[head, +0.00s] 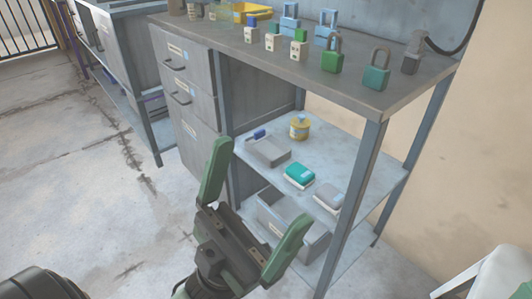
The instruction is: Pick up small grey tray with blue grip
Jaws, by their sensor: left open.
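The small grey tray (270,152) with a blue grip (259,134) lies on the middle shelf of the workbench, at its left part. My left gripper (255,208) is in the lower middle of the head view, in front of the bench. Its two green fingers are spread wide apart with nothing between them. In the picture it shows below the tray and apart from it. My right gripper is not in view.
A yellow tin (299,128) stands behind the tray. A teal-topped block (299,175) and a grey-topped block (329,195) lie to its right. A grey bin (316,247) is below. A bench leg (352,205) stands at right; padlocks (376,77) are on top.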

